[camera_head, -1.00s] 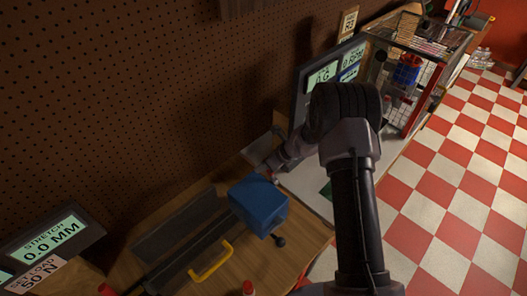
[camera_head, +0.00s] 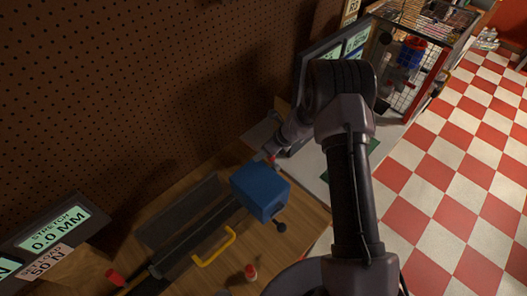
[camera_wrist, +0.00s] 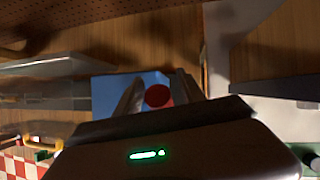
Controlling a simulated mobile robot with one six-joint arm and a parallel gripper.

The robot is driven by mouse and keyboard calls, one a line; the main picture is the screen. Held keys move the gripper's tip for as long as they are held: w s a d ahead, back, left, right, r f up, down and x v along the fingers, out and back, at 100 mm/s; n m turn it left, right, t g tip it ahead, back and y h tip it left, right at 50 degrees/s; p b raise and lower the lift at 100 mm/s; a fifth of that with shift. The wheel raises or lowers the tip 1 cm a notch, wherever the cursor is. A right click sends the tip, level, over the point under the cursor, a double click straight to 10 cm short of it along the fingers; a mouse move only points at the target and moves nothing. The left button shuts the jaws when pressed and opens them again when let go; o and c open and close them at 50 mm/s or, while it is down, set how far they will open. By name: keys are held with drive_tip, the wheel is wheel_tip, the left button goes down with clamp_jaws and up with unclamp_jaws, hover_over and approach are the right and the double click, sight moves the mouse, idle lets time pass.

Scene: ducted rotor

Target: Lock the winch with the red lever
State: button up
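The winch is a blue box (camera_head: 260,190) on the wooden bench, with a black knob (camera_head: 281,227) on its near side. The red lever's end (camera_head: 272,159) shows as a small red spot at the box's far top edge. In the wrist view it is a round red knob (camera_wrist: 158,96) against the blue box (camera_wrist: 104,94). My gripper (camera_wrist: 160,78) has its two fingers apart, one on either side of the red knob. I see no clear grip on it. In the head view my gripper (camera_head: 275,152) is small and partly hidden by my arm.
A yellow handle (camera_head: 214,247) and a red-topped item (camera_head: 251,272) lie in front of the box. A display reading 0.0 MM (camera_head: 55,230) stands at left. Another screen (camera_head: 333,50) and a wire cage (camera_head: 415,65) stand behind. Pegboard walls the left; checkered floor lies open at right.

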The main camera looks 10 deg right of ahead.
drive_tip(key=v, duration=1.7)
drive_tip(key=shift+r, duration=0.2)
drive_tip(key=shift+d, duration=0.15)
